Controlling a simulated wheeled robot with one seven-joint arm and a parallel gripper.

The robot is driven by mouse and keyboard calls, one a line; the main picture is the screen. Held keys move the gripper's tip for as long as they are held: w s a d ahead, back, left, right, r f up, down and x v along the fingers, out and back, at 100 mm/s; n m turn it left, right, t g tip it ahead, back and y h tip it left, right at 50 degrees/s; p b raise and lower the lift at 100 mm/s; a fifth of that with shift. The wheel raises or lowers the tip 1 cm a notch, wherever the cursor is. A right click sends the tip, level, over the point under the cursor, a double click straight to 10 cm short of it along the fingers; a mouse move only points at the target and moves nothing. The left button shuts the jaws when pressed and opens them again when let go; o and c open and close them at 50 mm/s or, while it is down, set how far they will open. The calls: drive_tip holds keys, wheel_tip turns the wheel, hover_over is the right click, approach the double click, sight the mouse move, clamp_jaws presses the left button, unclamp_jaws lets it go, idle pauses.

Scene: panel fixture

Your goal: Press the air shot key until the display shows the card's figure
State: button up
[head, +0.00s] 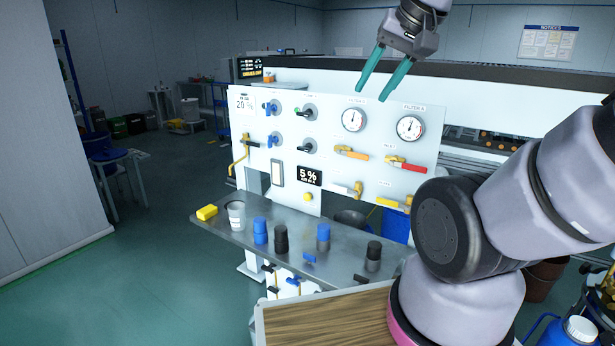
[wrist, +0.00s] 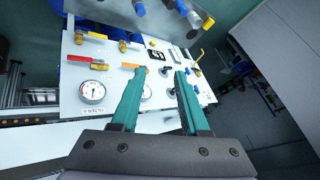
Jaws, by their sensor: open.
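The white panel (head: 330,130) stands upright behind a grey metal shelf. The black display (head: 310,176) on its lower middle reads 5 %. A round yellow key (head: 308,197) sits just below the display. The card (head: 243,104) at the panel's upper left shows a figure that looks like 20 %. My gripper (head: 385,82) is raised above the panel's top edge, apart from it, with its teal fingers spread and empty. In the wrist view the gripper (wrist: 160,95) points toward the panel, and the display (wrist: 157,55) shows beyond the fingers.
The shelf (head: 215,220) carries a yellow block (head: 207,212), a white cup (head: 236,215) and several blue and black cylinders. Valves with coloured handles and two gauges (head: 353,119) project from the panel. The air in front of the display looks clear.

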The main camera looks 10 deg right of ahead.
clamp_jaws()
idle(1.7)
